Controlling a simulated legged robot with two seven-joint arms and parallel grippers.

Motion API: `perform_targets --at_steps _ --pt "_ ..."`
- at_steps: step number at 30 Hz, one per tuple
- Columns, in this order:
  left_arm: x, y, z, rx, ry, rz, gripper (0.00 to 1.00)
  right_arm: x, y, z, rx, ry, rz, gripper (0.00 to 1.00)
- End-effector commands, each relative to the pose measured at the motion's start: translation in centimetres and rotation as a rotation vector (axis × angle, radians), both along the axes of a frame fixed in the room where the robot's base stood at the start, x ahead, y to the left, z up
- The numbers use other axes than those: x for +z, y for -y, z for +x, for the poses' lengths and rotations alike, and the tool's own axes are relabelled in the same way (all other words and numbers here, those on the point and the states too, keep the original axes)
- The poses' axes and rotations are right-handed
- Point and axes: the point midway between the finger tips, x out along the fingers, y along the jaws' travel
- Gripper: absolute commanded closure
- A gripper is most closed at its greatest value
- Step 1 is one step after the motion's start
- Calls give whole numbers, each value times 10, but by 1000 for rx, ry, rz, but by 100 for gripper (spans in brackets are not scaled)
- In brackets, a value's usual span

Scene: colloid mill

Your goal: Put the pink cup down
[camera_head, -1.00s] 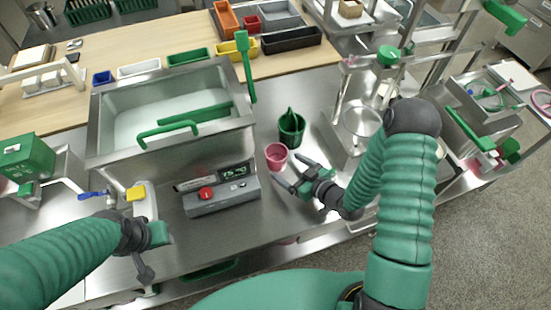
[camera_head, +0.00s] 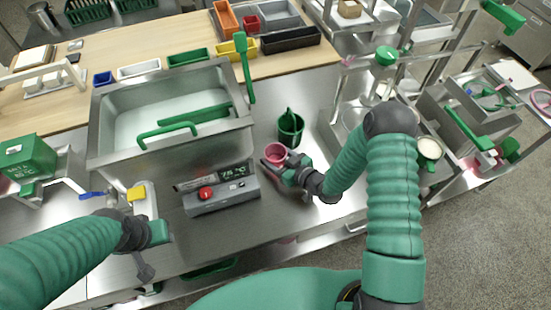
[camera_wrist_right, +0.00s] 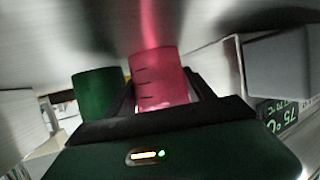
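The pink cup (camera_head: 275,152) is upright at the steel counter, right of the digital display unit. My right gripper (camera_head: 276,163) has its fingers on both sides of the cup and appears shut on it. In the right wrist view the cup (camera_wrist_right: 158,80), with dark marks on its side, sits between the two dark fingers (camera_wrist_right: 163,98). Whether its base touches the counter is hard to tell. My left gripper (camera_head: 145,268) hangs at the counter's front left, away from the cup; its finger opening is unclear.
A dark green cup (camera_head: 290,130) stands just behind the pink cup and shows beside it in the wrist view (camera_wrist_right: 97,92). The display unit (camera_head: 222,188) is close on the left. A steel basin (camera_head: 170,110) stands behind it. A machine stands to the right.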

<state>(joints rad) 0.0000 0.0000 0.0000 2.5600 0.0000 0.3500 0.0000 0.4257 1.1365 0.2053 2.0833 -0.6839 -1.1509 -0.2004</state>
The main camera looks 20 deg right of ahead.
Motion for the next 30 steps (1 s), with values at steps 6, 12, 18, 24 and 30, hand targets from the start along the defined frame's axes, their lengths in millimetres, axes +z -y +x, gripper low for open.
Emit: perform_targets --at_steps 6,12,18,24,30 --pt "0 0 0 0 0 0 64 0 0 0 -1 -1 -1 78" --pt "0 0 0 0 0 0 64 0 1 0 -1 -1 -1 89" --pt "0 0 0 0 0 0 64 2 0 0 -1 -1 -1 89" --pt "-1 0 0 0 0 0 64 15 0 0 -1 2 0 89" --pt "-1 0 0 0 0 0 64 32 0 0 0 2 -2 89"
